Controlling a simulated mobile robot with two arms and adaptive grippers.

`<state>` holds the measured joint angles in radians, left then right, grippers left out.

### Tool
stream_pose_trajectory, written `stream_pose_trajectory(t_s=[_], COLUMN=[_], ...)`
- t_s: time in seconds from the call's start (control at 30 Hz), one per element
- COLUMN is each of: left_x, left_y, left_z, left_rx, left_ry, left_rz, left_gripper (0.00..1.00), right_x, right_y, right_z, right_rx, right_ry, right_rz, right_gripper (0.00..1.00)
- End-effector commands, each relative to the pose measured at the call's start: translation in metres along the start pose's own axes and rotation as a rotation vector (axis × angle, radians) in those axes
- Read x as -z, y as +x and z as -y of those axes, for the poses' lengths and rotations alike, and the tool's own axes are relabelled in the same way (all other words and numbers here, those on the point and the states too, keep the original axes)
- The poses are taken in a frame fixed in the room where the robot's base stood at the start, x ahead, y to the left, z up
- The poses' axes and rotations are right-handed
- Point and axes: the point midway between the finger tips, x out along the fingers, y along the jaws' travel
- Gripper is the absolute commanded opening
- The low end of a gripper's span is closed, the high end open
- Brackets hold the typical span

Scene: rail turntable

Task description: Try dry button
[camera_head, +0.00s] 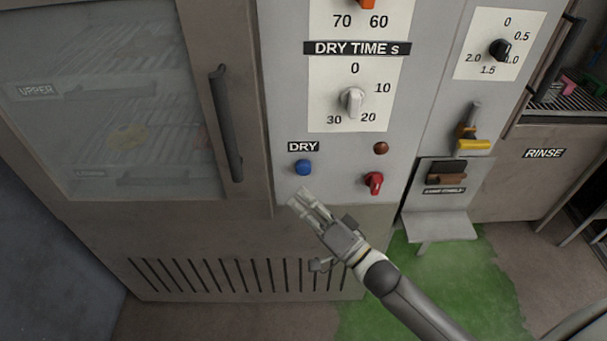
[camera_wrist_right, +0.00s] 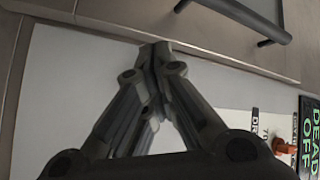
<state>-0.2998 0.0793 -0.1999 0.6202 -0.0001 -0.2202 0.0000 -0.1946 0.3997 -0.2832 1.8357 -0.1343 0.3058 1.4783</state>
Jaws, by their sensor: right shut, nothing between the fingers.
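The blue dry button (camera_head: 303,167) sits on the grey control panel (camera_head: 285,110), just under the DRY label (camera_head: 303,147). My right gripper (camera_head: 299,199) is shut and empty, with its fingertips a little below the button in the head view. I cannot tell how far the fingertips are from the panel. In the right wrist view the closed fingers (camera_wrist_right: 155,50) point at a pale panel near a cabinet edge, and the button does not show there. My left gripper is not in view.
The dry time knob (camera_head: 352,101), a brown round part (camera_head: 381,148) and a red knob (camera_head: 373,182) are near the button. A glass-doored cabinet (camera_head: 110,100) with a dark handle (camera_head: 226,124) stands left. A small ledge (camera_head: 440,224) juts out at right.

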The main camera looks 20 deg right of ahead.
Motion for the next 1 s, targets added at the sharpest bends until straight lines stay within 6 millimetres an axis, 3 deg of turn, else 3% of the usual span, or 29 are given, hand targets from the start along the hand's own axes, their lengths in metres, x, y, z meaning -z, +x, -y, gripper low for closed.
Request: stream_pose_trajectory(t_s=[0.33, 1.0], left_x=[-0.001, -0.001], left_y=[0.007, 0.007], left_z=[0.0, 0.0], left_rx=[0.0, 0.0], left_ry=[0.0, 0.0], left_rz=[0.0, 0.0], left_gripper=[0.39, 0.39], right_x=[0.017, 0.019], right_y=[0.024, 0.026], right_z=[-0.017, -0.019], right_rx=[0.0, -0.001], right_ry=[0.0, 0.0], right_rz=[0.001, 0.0], right_gripper=[0.0, 0.0])
